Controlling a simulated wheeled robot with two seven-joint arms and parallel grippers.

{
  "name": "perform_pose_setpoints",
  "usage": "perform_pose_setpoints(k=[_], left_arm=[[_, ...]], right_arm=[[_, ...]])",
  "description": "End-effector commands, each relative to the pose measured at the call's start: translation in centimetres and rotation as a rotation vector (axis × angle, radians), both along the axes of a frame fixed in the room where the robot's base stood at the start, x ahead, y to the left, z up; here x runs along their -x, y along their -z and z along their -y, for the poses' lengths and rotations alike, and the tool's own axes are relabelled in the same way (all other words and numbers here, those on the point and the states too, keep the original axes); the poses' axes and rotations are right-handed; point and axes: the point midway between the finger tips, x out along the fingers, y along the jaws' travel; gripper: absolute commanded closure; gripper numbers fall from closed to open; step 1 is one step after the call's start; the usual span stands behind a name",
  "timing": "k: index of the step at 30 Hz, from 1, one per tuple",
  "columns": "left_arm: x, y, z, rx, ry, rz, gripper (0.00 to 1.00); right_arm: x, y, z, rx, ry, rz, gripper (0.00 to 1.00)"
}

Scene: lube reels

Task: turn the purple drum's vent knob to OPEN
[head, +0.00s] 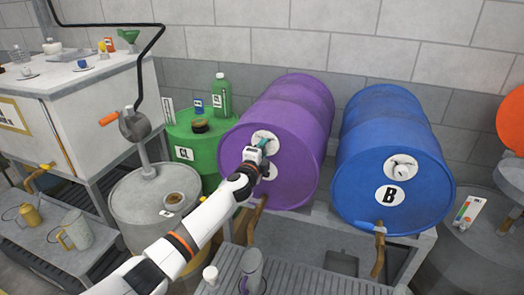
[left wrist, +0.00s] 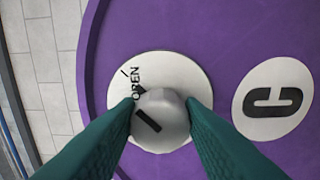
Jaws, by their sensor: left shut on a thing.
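The purple drum (head: 298,108) lies on its side on a stand, its front end facing me. Its vent knob (left wrist: 165,108) is a grey round knob with a black line, on a white dial (left wrist: 185,72). The word OPEN (left wrist: 135,88) is printed at the dial's upper left in the left wrist view. The black line slants toward the upper left, just below the word. My left gripper (head: 262,148) is at the dial, its green fingers shut on the knob from both sides. The fingers hide the lower edges of the dial. My right gripper is not in view.
A blue drum (head: 383,125) marked B lies to the right, with its own white dial (head: 401,166). A green drum (head: 188,140) with cans and a bottle stands left of the purple drum. A grey drum (head: 140,190) stands nearer. A round label C (left wrist: 272,100) is beside the purple drum's dial.

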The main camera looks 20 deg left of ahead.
Motion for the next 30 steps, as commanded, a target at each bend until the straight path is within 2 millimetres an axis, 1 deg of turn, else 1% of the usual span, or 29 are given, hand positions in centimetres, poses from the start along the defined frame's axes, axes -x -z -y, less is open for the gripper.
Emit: perform_pose_setpoints(k=[12,13,16,25,30], left_arm=[[0.0,0.2,0.0,-0.012,0.000,-0.002,0.88],[0.0,0.2,0.0,-0.012,0.000,-0.002,0.60],[0.0,0.2,0.0,-0.011,0.000,-0.002,0.44],[0.1,0.1,0.0,-0.009,0.000,-0.001,0.43],[1.1,0.1,-0.2,-0.010,0.000,0.000,0.43]], right_arm=[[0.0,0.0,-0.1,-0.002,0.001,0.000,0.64],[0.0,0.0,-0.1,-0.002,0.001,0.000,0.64],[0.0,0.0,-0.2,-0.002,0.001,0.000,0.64],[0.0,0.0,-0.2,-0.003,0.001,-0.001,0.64],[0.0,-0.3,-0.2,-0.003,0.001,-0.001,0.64]])
